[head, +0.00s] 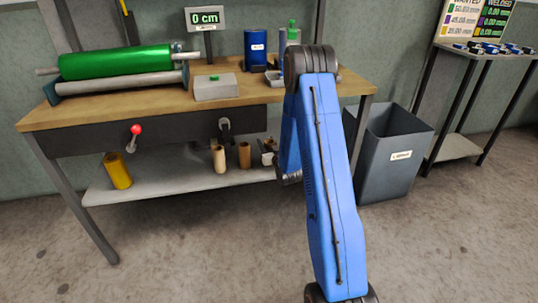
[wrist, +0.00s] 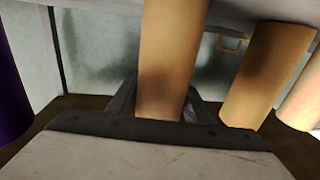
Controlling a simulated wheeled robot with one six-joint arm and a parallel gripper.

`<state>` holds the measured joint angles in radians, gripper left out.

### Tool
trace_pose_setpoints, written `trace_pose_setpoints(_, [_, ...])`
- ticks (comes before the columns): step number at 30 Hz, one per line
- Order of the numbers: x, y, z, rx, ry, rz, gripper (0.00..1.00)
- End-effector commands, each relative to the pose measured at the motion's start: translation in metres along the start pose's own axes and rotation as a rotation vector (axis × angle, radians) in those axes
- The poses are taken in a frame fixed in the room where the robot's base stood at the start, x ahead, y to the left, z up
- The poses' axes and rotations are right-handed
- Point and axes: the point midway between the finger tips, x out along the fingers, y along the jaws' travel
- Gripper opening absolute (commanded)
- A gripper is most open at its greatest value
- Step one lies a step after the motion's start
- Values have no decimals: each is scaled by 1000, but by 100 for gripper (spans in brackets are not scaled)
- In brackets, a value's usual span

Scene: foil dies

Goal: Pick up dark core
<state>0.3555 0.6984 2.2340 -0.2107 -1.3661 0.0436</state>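My gripper (wrist: 160,100) shows in the wrist view with its pale body and dark fingers. A tan-brown core (wrist: 172,55) stands across the fingers, with one finger to each side. The core hides the fingertips, so I cannot tell whether they press on it. In the head view my gripper (head: 269,152) is low, at the lower shelf, partly hidden by my blue arm. Two tan cores stand there to its left, one lighter (head: 218,158) and one slightly browner (head: 244,155). No core looks clearly dark.
The wrist view shows more tan cores (wrist: 262,75) close on the right and a purple thing (wrist: 10,100) at the left edge. The lower shelf (head: 165,182) lies under the workbench (head: 110,112). A yellow cylinder (head: 118,171) stands left; a grey bin (head: 390,160) stands right.

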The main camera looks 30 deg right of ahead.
Motion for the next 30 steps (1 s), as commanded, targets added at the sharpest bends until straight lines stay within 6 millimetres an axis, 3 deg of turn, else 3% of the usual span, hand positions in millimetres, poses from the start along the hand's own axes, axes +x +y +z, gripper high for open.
trace_pose_setpoints(1, [0,0,0,0,0,0,32])
trace_pose_setpoints(3, [0,0,0,0,0,0,19])
trace_pose_setpoints(17, [0,0,-7,0,2,0,19])
trace_pose_setpoints(30, [0,0,-72,-1,3,0,19])
